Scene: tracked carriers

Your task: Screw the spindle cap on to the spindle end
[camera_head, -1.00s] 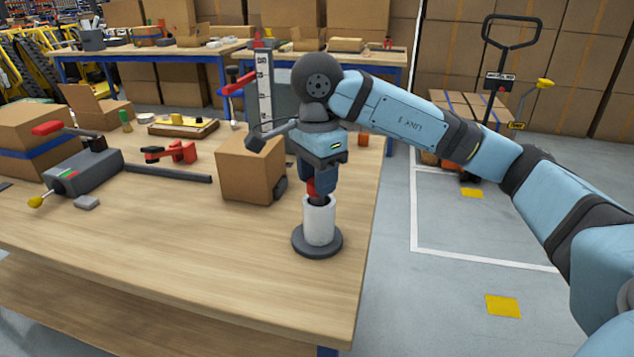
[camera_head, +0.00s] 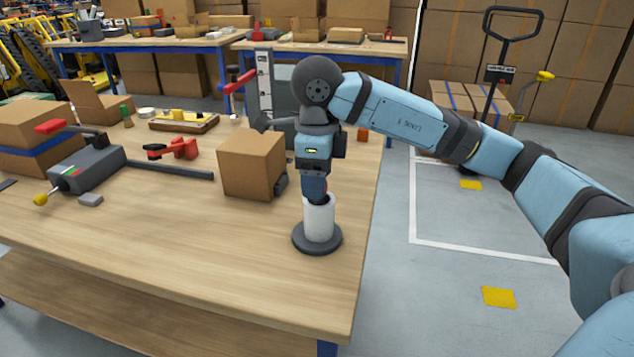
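A white roll (camera_head: 319,222) stands upright on a round dark base (camera_head: 317,243) near the right front of the workbench. My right gripper (camera_head: 315,194) points straight down at the top of the roll, where the spindle end is. Its near finger covers most of what is there. Only a sliver of red, likely the spindle cap (camera_head: 327,186), shows beside the finger. The spindle end is hidden, and I cannot see the gap between the fingers. My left gripper is not in view.
A cardboard box (camera_head: 250,165) stands close left of the roll. A grey device (camera_head: 87,168), a red clamp (camera_head: 172,149) and a wooden tray (camera_head: 183,123) lie further left on the wooden workbench (camera_head: 200,260). The front of the bench is clear.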

